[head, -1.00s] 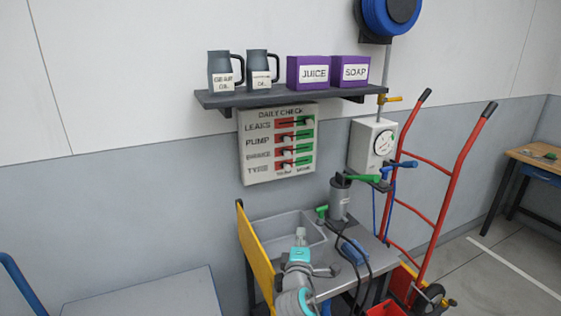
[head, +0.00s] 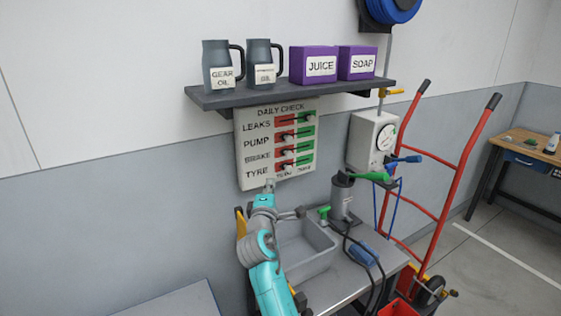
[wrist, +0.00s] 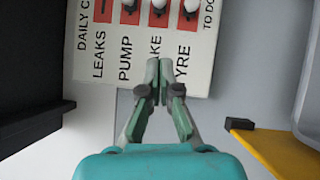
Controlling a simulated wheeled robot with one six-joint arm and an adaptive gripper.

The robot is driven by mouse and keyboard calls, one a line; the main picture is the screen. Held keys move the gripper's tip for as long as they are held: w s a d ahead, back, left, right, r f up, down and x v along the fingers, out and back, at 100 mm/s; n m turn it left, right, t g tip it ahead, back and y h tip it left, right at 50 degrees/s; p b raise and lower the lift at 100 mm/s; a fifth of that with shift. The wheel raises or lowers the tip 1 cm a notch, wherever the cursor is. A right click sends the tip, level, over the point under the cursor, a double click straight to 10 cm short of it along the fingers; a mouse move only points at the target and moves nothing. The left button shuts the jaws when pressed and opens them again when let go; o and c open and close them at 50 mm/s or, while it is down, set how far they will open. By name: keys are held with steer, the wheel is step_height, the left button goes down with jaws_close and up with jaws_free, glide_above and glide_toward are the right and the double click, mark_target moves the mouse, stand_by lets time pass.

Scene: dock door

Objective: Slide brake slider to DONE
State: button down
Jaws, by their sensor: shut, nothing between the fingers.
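The daily check board (head: 243,150) hangs on the wall under the shelf, with rows for leaks, pump, brake and tyre. The brake slider (head: 288,153) is at the red, left end of its slot; in the wrist view its pale knob (wrist: 160,6) shows at the top edge. The pump and tyre knobs are also at the red end, while the leaks knob (head: 310,118) is at the green end. My gripper (head: 268,184) is shut and empty below the board's lower left. In the wrist view its fingertips (wrist: 160,66) partly cover the brake label, apart from the knob.
A dark shelf (head: 215,98) with jugs and purple boxes juts out above the board. Below are a grey sink (head: 312,262), a grey canister (head: 342,198) and a yellow panel (wrist: 275,150). A white gauge box (head: 366,140) is to the right.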

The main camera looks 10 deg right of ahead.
glide_toward(285, 153)
steer(key=w+a, duration=0.2)
steer(key=w, duration=0.1)
steer(key=shift+w+d+r, duration=0.1)
steer(key=shift+w+d, duration=0.35)
steer(key=shift+d, duration=0.4)
steer(key=shift+w+d+r, duration=0.15)
steer(key=shift+w+d, duration=0.3)
steer(key=shift+d, duration=0.4)
steer(key=w+d, duration=0.1)
steer(key=d, duration=0.2)
steer(key=w+d, duration=0.1)
steer(key=d, duration=0.2)
steer(key=w+d, duration=0.1)
steer(key=d, duration=0.2)
